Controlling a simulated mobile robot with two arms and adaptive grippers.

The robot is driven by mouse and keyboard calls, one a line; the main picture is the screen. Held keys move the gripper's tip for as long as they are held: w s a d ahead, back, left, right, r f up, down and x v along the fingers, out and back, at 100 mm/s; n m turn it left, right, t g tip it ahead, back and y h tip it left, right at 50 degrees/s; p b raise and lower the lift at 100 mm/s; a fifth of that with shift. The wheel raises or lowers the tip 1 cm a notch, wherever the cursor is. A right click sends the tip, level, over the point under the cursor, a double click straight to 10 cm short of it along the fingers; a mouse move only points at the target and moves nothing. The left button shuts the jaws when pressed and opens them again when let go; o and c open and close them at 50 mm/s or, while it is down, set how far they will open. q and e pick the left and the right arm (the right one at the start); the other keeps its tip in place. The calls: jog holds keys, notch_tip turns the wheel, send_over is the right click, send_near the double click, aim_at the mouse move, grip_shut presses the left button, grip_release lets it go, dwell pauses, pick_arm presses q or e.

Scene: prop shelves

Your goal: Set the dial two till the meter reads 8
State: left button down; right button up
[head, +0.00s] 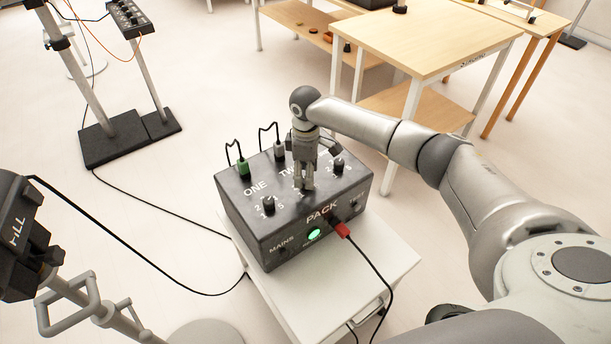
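The dark box marked PACK (290,235) stands on a small white cart and carries the labels ONE and TWO. Dial two is hidden behind my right gripper (304,187), which points down onto the panel below the TWO label. Its fingers look close together over the dial's spot, but I cannot tell whether they grip it. Dial one (268,204) is a black knob to the left, and another black knob (338,165) sits to the right. No readable meter shows. My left gripper is not in view.
A green plug (243,167) and a grey plug (279,150) stand at the box's back edge. A wooden table (425,40) stands behind; a lamp-like device (22,235) is at left.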

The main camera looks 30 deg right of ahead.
jog(key=shift+f, duration=1.1)
jog(key=c, duration=1)
jog(key=shift+r+m+p, duration=0.2)
jog(key=shift+m+p, duration=0.4)
jog(key=shift+p, duration=0.35)
jog(key=shift+c, duration=0.2)
jog(key=m+p, duration=0.4)
jog(key=shift+a+p, duration=0.1)
jog(key=shift+p, duration=0.2)
jog(key=m+p, duration=0.2)
jog(key=m, duration=0.1)
jog(key=shift+m+p, duration=0.3)
pick_arm(q)
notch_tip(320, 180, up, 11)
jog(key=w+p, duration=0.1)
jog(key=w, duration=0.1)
jog(key=shift+p, duration=0.35)
pick_arm(e)
jog(key=shift+f+m, duration=0.15)
jog(key=shift+m, duration=1.25)
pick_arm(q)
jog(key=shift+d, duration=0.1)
